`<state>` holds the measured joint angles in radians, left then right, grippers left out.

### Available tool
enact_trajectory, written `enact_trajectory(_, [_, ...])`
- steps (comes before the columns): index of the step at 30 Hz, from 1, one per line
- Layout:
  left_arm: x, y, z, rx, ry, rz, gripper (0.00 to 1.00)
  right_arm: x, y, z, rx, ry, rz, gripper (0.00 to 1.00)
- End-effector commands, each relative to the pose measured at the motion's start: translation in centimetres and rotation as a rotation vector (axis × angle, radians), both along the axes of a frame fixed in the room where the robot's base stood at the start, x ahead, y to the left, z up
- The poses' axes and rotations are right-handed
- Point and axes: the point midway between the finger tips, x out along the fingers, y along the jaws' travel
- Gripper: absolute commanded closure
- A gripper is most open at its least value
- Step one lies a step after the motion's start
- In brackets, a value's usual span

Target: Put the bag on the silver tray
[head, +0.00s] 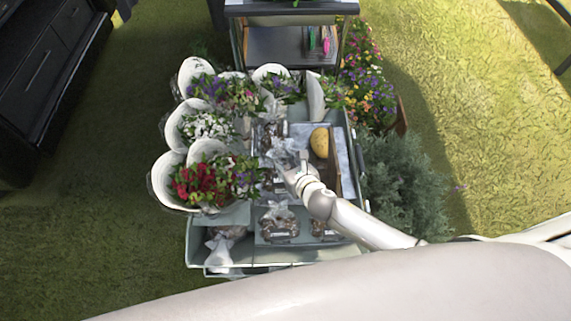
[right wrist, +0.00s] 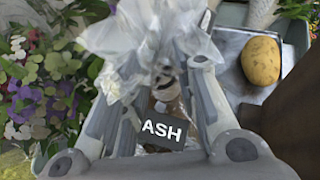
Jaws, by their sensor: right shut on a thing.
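My right gripper (head: 287,168) is over the middle of the cart. In the right wrist view my right gripper (right wrist: 160,72) is shut on a clear plastic bag (right wrist: 150,40) with a frilly top. The bag's lower part is partly hidden by the fingers; a dark "ASH" label (right wrist: 163,131) shows below it. The bag also shows in the head view (head: 282,150). The silver tray (head: 346,178) lies just right of the gripper, with a yellow potato (head: 319,143) on it. The tray (right wrist: 230,44) and potato (right wrist: 261,61) also show in the wrist view. My left gripper is out of view.
White-wrapped bouquets (head: 205,185) crowd the cart's left side. Other clear bags (head: 279,217) sit in compartments at the front. A brown upright object (head: 335,172) stands by the tray. A shelf unit (head: 290,45) is behind, and a bush (head: 400,185) is at right.

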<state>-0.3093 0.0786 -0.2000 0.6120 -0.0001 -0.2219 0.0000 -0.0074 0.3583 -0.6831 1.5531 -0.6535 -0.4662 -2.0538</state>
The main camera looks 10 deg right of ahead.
Motion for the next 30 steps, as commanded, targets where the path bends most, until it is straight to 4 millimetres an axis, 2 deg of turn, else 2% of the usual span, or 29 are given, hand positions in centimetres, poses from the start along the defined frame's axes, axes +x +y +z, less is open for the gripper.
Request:
enact_trajectory(3, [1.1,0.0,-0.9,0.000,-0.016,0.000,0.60,1.5,-0.2,-1.9,0.002,-0.003,-0.001,1.00])
enact_trajectory(8, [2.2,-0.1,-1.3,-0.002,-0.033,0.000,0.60,2.8,-0.5,-3.4,0.004,-0.003,0.000,1.00])
enact_trajectory(14, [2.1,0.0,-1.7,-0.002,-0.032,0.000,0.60,3.6,-0.6,-4.4,0.002,-0.003,0.001,1.00])
enact_trajectory(21, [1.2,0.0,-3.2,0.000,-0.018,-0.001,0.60,3.7,-0.6,-7.4,0.005,0.000,-0.001,1.00])
enact_trajectory(30, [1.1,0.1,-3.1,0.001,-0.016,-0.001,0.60,3.7,-0.7,-7.5,0.003,-0.002,0.002,1.00])
